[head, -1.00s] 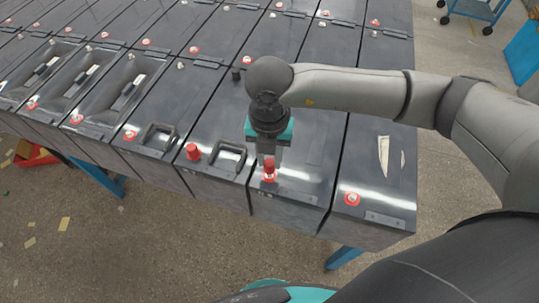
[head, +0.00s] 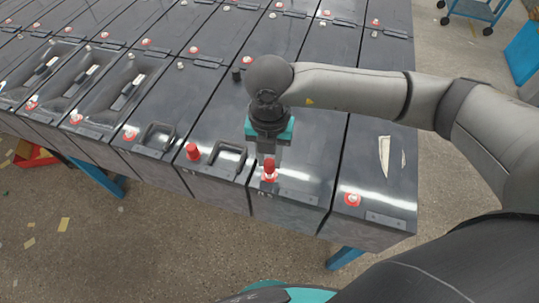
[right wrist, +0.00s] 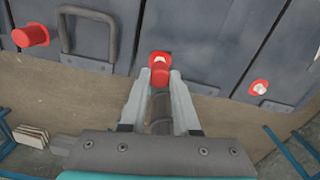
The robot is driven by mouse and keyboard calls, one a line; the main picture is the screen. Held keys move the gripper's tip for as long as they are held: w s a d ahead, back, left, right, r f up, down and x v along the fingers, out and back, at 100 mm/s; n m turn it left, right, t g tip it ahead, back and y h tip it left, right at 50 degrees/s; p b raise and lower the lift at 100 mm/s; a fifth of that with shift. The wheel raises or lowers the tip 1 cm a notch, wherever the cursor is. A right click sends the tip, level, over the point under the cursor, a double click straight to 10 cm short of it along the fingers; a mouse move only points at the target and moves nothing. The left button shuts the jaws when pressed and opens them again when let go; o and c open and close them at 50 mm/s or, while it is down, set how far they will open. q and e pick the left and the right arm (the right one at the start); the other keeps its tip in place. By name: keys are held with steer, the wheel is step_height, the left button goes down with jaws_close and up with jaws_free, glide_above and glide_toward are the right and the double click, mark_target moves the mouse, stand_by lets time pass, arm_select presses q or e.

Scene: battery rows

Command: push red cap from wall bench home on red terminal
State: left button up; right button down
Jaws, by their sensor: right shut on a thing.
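My right gripper (head: 268,160) points down over the front end of a dark battery and is shut on a small red cap (head: 269,168). In the right wrist view the red cap (right wrist: 160,75) sits between the two fingertips (right wrist: 158,82). The red terminal (head: 269,178), a red ring with a pale middle, lies right under the cap; its edge also shows behind the cap in the right wrist view (right wrist: 158,57). The cap hides most of the terminal. I cannot tell whether the cap is touching or seated on it. My left gripper is not in view.
Another red cap (head: 193,152) stands on the battery to the left, beside a black handle (head: 228,157). An uncapped red terminal (head: 352,199) is on the battery to the right. Rows of batteries fill the bench. A blue cart (head: 475,10) stands at the far right.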

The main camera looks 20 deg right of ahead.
steer(key=shift+f+b, duration=1.35)
steer(key=shift+f, duration=0.15)
stand_by(1.3)
steer(key=shift+c, duration=0.4)
jaws_free()
stand_by(0.4)
steer(key=shift+r, duration=0.1)
steer(key=shift+r+p, duration=2.65)
steer(key=shift+r, duration=0.85)
